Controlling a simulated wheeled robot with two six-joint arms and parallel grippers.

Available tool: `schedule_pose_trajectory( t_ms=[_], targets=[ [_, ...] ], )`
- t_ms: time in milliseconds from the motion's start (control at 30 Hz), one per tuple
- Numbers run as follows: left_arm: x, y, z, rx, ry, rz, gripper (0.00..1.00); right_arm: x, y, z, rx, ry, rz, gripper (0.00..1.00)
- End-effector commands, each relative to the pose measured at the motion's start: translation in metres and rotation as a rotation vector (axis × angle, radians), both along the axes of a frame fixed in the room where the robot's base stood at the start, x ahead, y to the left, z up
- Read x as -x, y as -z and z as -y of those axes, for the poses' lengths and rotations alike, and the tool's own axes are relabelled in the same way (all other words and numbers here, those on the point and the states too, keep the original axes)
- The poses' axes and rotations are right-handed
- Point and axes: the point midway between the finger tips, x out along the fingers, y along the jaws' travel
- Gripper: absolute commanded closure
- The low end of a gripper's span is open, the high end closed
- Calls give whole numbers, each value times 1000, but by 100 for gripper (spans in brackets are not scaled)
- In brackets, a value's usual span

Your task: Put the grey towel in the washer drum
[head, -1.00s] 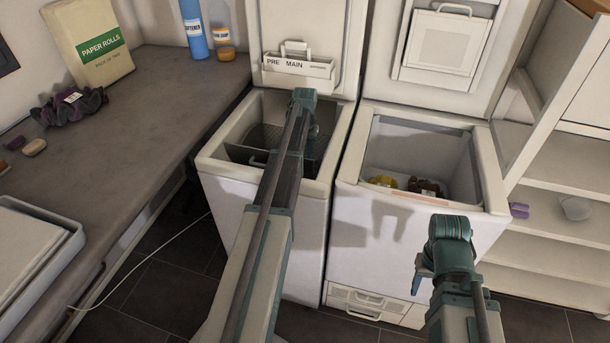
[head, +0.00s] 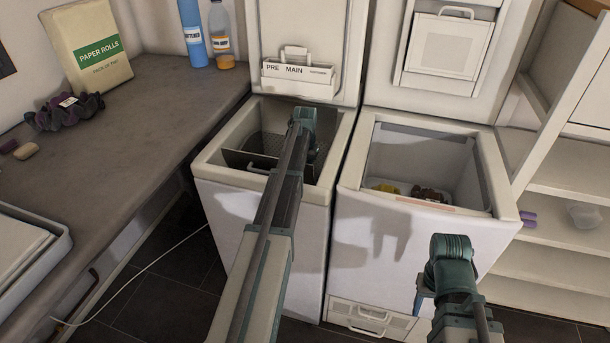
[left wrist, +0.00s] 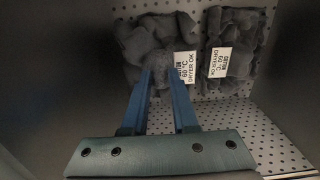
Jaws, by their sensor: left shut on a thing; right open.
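The washer (head: 270,200) is the left toploader, with its lid up and a PRE/MAIN drawer on it. My left arm reaches down into its open top, and its gripper is hidden there in the head view. In the left wrist view, my left gripper (left wrist: 164,74) is shut on a dark grey towel (left wrist: 150,42) with a white 60 °C label, low by the perforated drum wall (left wrist: 270,125). A second dark grey cloth (left wrist: 240,35) with a cotton label lies just right of it, apart from the fingers. My right gripper (head: 422,300) is open, partly hidden, before the right toploader.
The right toploader (head: 420,240) is open, with yellow and dark items inside. A grey counter (head: 130,130) at left holds a purple-grey cloth (head: 65,112), paper rolls (head: 88,45) and bottles. Shelves (head: 560,240) stand at right. The drum's rim and walls surround my left gripper.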

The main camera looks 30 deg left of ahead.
Motion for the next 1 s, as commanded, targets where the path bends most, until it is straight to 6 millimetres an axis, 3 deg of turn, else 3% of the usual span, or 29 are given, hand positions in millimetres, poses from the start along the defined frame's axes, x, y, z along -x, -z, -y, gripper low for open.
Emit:
schedule_pose_trajectory(
  t_ms=[467,500,633,1000],
  targets=[
    [0,11,0,0,0,0,100,0,11,0,0,0,0,50],
    [0,11,0,0,0,0,68,0,11,0,0,0,0,50],
    [0,11,0,0,0,0,44,0,11,0,0,0,0,50],
    [0,10,0,0,0,0,43,0,10,0,0,0,0,50]
  ],
)
